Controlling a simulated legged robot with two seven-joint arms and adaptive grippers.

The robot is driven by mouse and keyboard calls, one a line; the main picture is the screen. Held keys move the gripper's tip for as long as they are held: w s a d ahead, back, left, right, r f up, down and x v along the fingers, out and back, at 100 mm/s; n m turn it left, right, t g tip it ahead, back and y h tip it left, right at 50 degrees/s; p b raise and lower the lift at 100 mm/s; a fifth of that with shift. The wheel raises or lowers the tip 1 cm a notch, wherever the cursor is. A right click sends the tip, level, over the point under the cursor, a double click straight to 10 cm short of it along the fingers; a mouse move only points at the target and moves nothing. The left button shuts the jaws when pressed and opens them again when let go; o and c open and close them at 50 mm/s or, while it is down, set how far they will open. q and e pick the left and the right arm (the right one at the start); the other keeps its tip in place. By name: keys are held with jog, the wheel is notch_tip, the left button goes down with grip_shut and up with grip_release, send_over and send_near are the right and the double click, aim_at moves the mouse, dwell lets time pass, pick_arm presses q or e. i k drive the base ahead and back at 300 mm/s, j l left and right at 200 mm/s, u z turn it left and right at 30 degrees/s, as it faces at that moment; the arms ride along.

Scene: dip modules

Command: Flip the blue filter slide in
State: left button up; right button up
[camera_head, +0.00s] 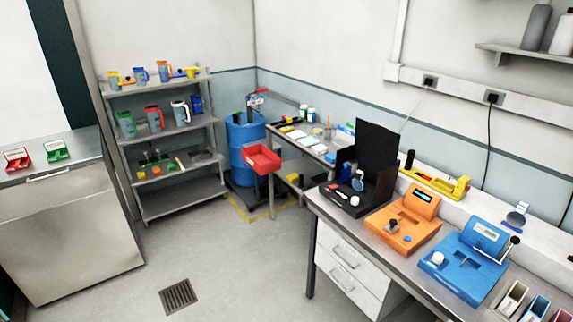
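A black device (349,203) with a tall dark screen (378,146) stands at the left end of the bench on the right. Neither of my grippers is in view, so none is seen near the device.
An orange device (402,230) and a blue device (470,265) stand to its right on the bench (322,206). A yellow tool (436,185) lies behind them. A shelf rack (168,130), a blue barrel (245,145) and a steel cabinet (70,225) stand farther left. The middle floor is clear.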

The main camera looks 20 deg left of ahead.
aim_at(346, 173)
jog(key=u, duration=0.2)
jog(key=i+j+u, duration=0.1)
jog(key=i+u, duration=0.35)
jog(key=i, duration=0.35)
jog(key=i+l+u, duration=0.15)
jog(key=i+u, duration=0.25)
jog(key=i, duration=0.35)
